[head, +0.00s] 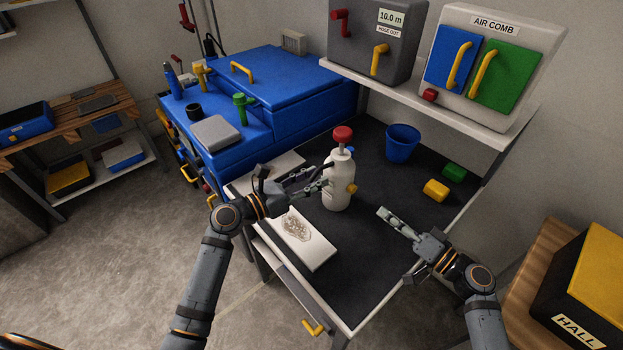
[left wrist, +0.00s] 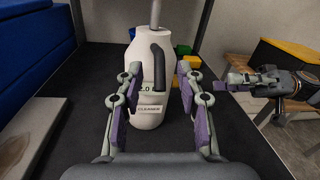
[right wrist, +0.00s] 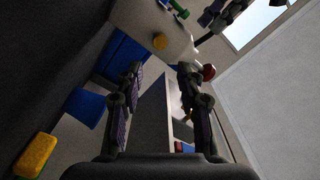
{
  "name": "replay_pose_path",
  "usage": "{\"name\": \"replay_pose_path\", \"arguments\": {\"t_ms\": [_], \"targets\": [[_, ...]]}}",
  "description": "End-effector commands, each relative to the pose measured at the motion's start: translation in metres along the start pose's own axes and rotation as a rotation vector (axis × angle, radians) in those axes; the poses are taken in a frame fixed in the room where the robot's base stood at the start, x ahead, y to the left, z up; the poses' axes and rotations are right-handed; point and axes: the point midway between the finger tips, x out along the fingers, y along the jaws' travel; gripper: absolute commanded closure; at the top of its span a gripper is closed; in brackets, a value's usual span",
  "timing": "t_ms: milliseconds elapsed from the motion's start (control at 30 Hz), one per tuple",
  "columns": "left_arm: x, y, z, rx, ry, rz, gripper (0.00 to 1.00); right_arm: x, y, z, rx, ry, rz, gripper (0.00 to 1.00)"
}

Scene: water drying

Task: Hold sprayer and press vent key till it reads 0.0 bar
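The sprayer (head: 338,188) is a white bottle with a red top knob (head: 342,134), standing upright on the dark bench. A round yellow key (head: 351,188) sticks out from its side and shows in the right wrist view (right wrist: 160,41). In the left wrist view the sprayer (left wrist: 146,118) carries a "CLEANER" label and a partly hidden readout resembling "2.0". My left gripper (head: 326,178) is open, its fingers pointing at the bottle; contact cannot be told. My right gripper (head: 382,212) is open and empty, to the right of the sprayer and apart from it.
A blue cup (head: 402,143), a green block (head: 454,172) and a yellow block (head: 436,190) stand behind on the bench. A white board with a clear puddle (head: 307,245) lies at the front left. A shelf (head: 440,108) overhangs the back. The front right bench is clear.

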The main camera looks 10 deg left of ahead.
Motion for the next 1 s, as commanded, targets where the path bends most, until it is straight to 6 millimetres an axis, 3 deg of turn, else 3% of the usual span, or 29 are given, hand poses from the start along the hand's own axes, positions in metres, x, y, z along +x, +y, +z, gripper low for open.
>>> {"name": "replay_pose_path", "arguments": {"t_ms": [133, 400, 733, 1000], "targets": [[-0.0003, 0.0001, 0.0, 0.0, 0.0, 0.0, 0.64, 0.0, 0.0, 0.0, 0.0, 0.0, 0.0, 0.62], [-0.0005, 0.0001, 0.0001, 0.0, -0.001, 0.0, 1.0, 0.0, 0.0, 0.0, 0.0, 0.0, 0.0, 0.62], [-0.0006, 0.0001, 0.0001, 0.0, -0.001, 0.001, 1.0, 0.0, 0.0, 0.0, 0.0, 0.0, 0.0, 0.62], [-0.0006, 0.0001, 0.0001, 0.0, -0.001, 0.001, 1.0, 0.0, 0.0, 0.0, 0.0, 0.0, 0.0, 0.98]]}}
